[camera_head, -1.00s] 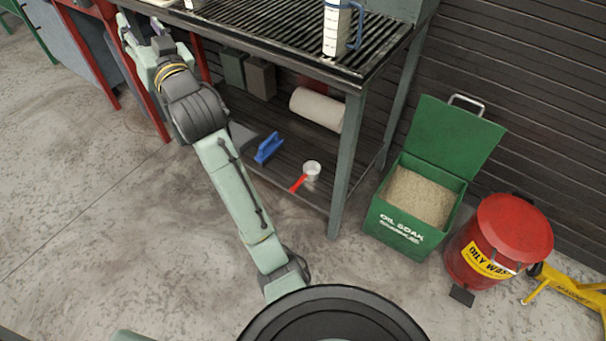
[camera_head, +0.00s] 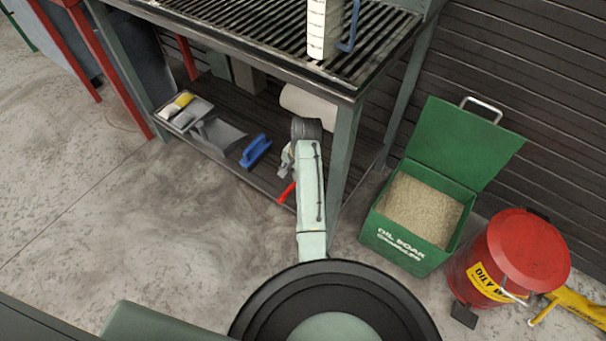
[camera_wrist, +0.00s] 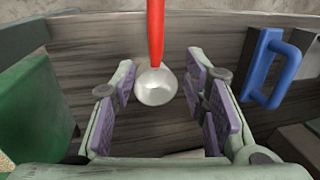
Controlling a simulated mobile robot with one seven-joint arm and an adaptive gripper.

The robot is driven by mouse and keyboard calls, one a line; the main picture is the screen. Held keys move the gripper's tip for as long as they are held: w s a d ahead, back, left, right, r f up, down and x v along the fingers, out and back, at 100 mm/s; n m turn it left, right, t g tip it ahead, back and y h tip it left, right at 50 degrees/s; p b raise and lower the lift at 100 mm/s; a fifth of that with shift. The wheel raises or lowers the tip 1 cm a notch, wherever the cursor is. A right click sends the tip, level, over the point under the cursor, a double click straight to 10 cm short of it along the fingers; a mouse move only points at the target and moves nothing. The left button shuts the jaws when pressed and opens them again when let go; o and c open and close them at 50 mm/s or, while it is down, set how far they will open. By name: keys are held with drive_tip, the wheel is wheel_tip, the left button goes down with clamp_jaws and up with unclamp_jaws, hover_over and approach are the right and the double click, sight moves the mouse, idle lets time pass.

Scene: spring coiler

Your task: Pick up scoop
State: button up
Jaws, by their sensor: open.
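The scoop has a red handle (camera_head: 287,192) and a round whitish metal cup. In the head view only its handle shows at the lower shelf's front edge; my arm hides the cup. In the wrist view the scoop's cup (camera_wrist: 155,86) lies between and just beyond my open fingers, with its handle pointing to the top of the picture. My gripper (camera_wrist: 165,92) is open and empty, with purple pads either side of the cup. In the head view my gripper (camera_head: 287,160) is over the lower shelf, partly hidden by my arm.
A blue-handled tool (camera_head: 256,151) lies left of the scoop on the lower shelf (camera_head: 265,185). A grey dustpan (camera_head: 220,135) is further left. A table leg (camera_head: 343,165) stands close right of my arm. A green oil-soak bin (camera_head: 405,240) and red waste can (camera_head: 515,255) stand right.

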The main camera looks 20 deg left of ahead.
sight(291, 187)
drive_tip(key=f, duration=0.3)
drive_tip(key=a+f, duration=0.1)
drive_tip(key=f, duration=0.2)
drive_tip(key=f+b, duration=0.1)
drive_tip(key=f, duration=0.2)
drive_tip(key=shift+s+a+f, duration=0.1)
drive_tip(key=shift+a, duration=0.1)
clamp_jaws()
idle(0.4)
